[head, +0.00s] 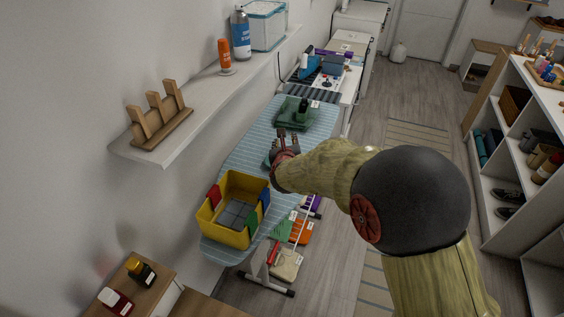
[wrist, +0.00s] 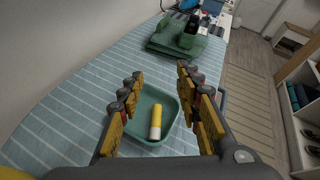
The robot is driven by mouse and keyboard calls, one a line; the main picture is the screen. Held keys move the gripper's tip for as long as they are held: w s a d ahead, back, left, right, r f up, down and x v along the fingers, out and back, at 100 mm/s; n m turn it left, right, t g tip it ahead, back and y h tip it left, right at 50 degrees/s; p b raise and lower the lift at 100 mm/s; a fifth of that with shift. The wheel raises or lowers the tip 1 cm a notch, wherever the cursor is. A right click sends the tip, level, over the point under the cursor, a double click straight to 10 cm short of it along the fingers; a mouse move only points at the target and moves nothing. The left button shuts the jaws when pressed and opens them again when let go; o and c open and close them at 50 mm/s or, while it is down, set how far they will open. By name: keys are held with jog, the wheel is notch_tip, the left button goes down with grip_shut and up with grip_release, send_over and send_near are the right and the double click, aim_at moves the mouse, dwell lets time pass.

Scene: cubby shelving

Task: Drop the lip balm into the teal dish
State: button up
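The teal dish (wrist: 142,99) is on the blue striped ironing board, below my gripper in the wrist view. A lip balm (wrist: 156,120), a yellow tube with a white end, appears to lie inside the dish, near its front right. My gripper (wrist: 160,92) is open above the dish, its fingers spread on either side and apart from the tube. In the head view my gripper (head: 287,140) is over the middle of the board. There the dish (head: 269,160) is mostly hidden behind my gripper, and the lip balm cannot be made out.
A yellow bin (head: 223,233) with coloured clips stands at the board's near end. A dark green object (head: 296,113) sits farther along the board (head: 252,140). A wall shelf (head: 205,95) runs along the left. Cubby shelving (head: 520,130) stands right, with open floor between.

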jog(key=shift+s, duration=0.1)
jog(key=v, duration=1.1)
jog(key=shift+s+r, duration=0.2)
jog(key=shift+s, duration=0.15)
jog(key=s+d+r+n+g+y, duration=0.3)
jog(key=s+r+n, duration=0.65)
jog(key=n, duration=0.75)
jog(key=s+d+f+n+g+h, duration=0.1)
jog(key=s+d+n, duration=0.3)
jog(key=s, duration=0.4)
jog(key=s+d+f+n+g+h, duration=0.1)
jog(key=s+d+n+g, duration=0.1)
jog(key=s+d+n, duration=0.3)
jog(key=s+d+f+n+g, duration=0.1)
jog(key=s+d+n+g, duration=0.1)
jog(key=s+d+n, duration=0.2)
jog(key=s+n, duration=0.3)
jog(key=s, duration=0.3)
jog(key=shift+s+d+n+h, duration=0.25)
jog(key=shift+s+n+h, duration=0.05)
jog(key=shift+n+h, duration=0.1)
